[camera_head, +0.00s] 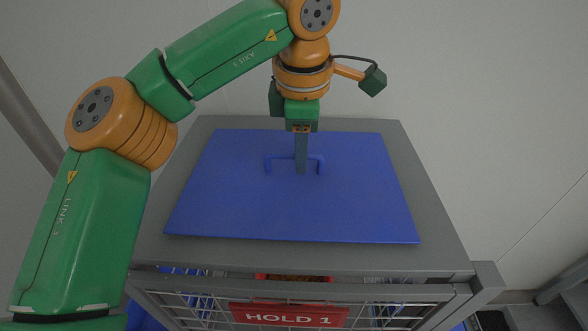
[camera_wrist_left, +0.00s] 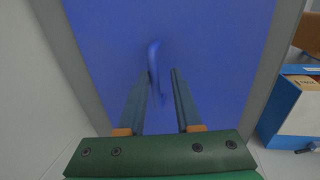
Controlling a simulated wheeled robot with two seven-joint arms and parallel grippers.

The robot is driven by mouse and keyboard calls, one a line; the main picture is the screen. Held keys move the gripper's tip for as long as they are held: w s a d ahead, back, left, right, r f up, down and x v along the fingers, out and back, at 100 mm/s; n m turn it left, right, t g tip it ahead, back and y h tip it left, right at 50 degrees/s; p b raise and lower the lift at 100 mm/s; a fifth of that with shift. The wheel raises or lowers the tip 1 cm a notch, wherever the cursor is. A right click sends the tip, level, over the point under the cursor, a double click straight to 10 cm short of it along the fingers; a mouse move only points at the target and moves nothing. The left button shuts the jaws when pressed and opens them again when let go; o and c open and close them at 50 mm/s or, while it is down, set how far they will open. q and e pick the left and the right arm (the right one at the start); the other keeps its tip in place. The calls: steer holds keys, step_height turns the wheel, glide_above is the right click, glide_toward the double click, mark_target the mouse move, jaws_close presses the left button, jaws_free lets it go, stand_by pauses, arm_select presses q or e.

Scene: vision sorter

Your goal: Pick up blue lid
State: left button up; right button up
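The blue lid (camera_head: 290,210) lies flat on top of a grey cage-like bin, with a raised blue bar handle (camera_head: 268,163) near its middle. My left gripper (camera_head: 301,170) points down at the middle of the handle. In the left wrist view, the blue lid (camera_wrist_left: 230,50) fills most of the picture. The handle (camera_wrist_left: 155,65) shows near the tips of my left gripper (camera_wrist_left: 162,72), closer to the left finger. A gap shows between the fingers, so the gripper is open. I cannot tell whether either finger touches the handle. My right gripper is not in view.
The grey bin frame (camera_head: 440,230) surrounds the lid. A red "HOLD 1" sign (camera_head: 290,315) hangs on its wire front. Pale walls stand close behind. In the left wrist view, a blue-and-white box (camera_wrist_left: 290,105) sits at the right.

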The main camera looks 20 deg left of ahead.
mark_target(294, 165)
arm_select(q)
steer(key=shift+w+a+f, duration=0.15)
steer(key=shift+w+f, duration=0.15)
steer(key=shift+f, duration=0.2)
steer(key=shift+w+a+f, duration=0.1)
steer(key=shift+w+f, duration=0.15)
steer(key=shift+f, duration=0.25)
steer(key=shift+w+f, duration=0.15)
steer(key=shift+w, duration=0.15)
steer(key=shift+s+d, duration=0.1)
steer(key=shift+s, duration=0.1)
jaws_close()
steer(key=shift+w, duration=0.1)
